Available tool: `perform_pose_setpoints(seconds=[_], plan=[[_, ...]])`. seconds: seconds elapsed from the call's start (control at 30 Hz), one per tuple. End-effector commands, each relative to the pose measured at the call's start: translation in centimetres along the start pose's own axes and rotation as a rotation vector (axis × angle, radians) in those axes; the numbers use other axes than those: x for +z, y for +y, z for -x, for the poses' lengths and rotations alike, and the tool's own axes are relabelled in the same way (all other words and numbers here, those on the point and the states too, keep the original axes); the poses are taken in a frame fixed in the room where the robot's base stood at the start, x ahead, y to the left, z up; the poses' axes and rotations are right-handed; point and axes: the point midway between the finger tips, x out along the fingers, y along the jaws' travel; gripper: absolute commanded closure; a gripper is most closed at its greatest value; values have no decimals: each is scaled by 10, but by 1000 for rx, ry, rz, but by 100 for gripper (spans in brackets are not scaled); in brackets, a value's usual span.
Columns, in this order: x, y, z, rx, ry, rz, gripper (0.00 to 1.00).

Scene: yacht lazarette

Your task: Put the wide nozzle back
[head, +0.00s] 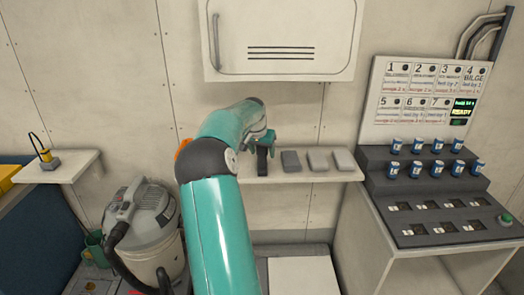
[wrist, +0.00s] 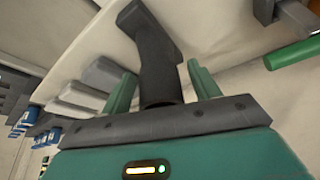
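A dark nozzle (wrist: 155,55) with a flared far end fills the middle of the wrist view. It also shows as a black upright piece (head: 262,160) at the left part of the wall shelf (head: 300,177) in the head view. My gripper (wrist: 163,72) has its two teal fingers on either side of the nozzle, with narrow gaps showing at the tips. The near end of the nozzle is close to my palm. My arm hides the left end of the shelf in the head view. I cannot tell whether the nozzle rests on the shelf.
Several grey blocks (head: 317,161) sit on the shelf right of the nozzle. A cabinet (head: 283,38) hangs above. A vacuum (head: 143,220) stands at the left, near a side shelf (head: 56,168). A stepped console (head: 430,190) with blue cans stands at the right.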

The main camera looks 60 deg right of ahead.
Motion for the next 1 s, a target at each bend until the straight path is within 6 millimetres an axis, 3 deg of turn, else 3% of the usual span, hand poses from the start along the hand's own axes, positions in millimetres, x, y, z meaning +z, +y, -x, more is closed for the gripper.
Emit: perform_pose_setpoints(seconds=[0.27,0.43,0.8,1.0], plan=[[0,0,1,0,1,0,38],[-2,0,13,-2,3,0,38],[-2,-1,89,-3,3,1,38],[-2,0,117,-1,2,0,38]])
